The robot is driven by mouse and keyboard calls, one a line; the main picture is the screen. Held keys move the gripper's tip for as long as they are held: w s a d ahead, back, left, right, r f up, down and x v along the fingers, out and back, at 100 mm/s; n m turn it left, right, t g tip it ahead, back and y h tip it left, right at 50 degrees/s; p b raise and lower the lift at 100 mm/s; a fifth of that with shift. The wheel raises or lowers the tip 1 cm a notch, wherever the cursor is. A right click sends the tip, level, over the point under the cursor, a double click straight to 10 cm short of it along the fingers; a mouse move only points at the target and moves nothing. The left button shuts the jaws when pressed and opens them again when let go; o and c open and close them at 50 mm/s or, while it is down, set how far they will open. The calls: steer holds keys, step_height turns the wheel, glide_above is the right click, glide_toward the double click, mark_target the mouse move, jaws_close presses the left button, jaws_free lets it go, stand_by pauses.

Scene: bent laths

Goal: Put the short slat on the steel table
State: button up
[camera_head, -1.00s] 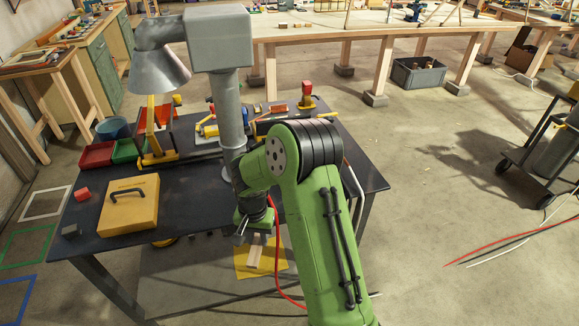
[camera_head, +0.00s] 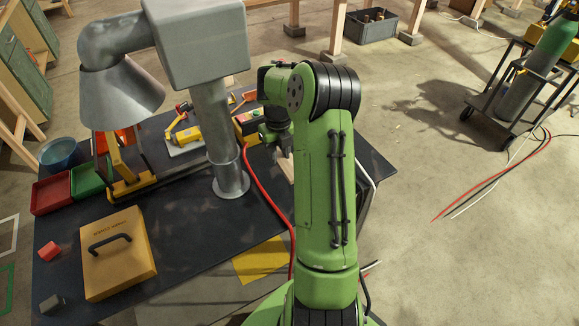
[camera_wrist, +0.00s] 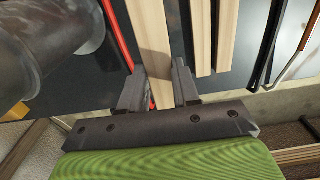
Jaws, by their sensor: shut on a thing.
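My gripper (camera_wrist: 160,88) is shut on a pale wooden slat (camera_wrist: 152,45), with one finger on each side of it. In the head view, the slat (camera_head: 286,167) shows below my gripper (camera_head: 280,145), partly hidden by my green arm. It is over the dark steel table (camera_head: 205,235), right of the grey post. I cannot tell whether it touches the tabletop. In the wrist view, two more pale laths (camera_wrist: 201,35) (camera_wrist: 227,35) lie side by side to the right of the held slat, with a gap between.
A grey extraction post and hood (camera_head: 120,95) stand close left of my arm. A yellow case (camera_head: 118,250), red tray (camera_head: 52,193) and green tray (camera_head: 90,178) are on the left.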

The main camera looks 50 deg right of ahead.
mark_target(281, 182)
step_height(281, 182, down, 10)
steer(key=shift+s+a+b, duration=0.1)
steer(key=shift+b, duration=0.6)
steer(key=o, duration=1)
steer(key=shift+o, duration=0.2)
step_height(281, 182, up, 8)
steer(key=shift+p, duration=0.65)
steer(key=shift+f, duration=0.1)
